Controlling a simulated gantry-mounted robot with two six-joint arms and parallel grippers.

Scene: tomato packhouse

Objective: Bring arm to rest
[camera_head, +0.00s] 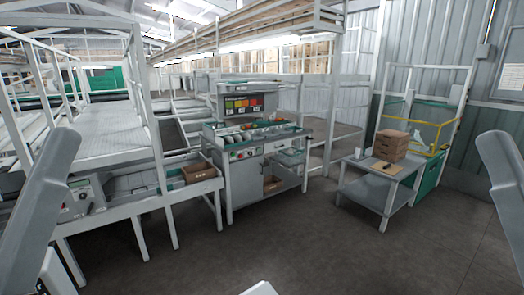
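My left arm (42,195) shows as a grey link slanting up along the left edge. My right arm (504,180) shows as a grey link at the right edge, partly cut off by the frame. Neither gripper shows, so I cannot see whether either one holds anything. Both visible arm links stand apart from the furniture in the picture, with no contact that I can make out.
A sorting station (243,186) with a colored sign (243,104) stands ahead. A cardboard box (198,172) sits on the left bench. Open concrete floor (300,245) lies in front.

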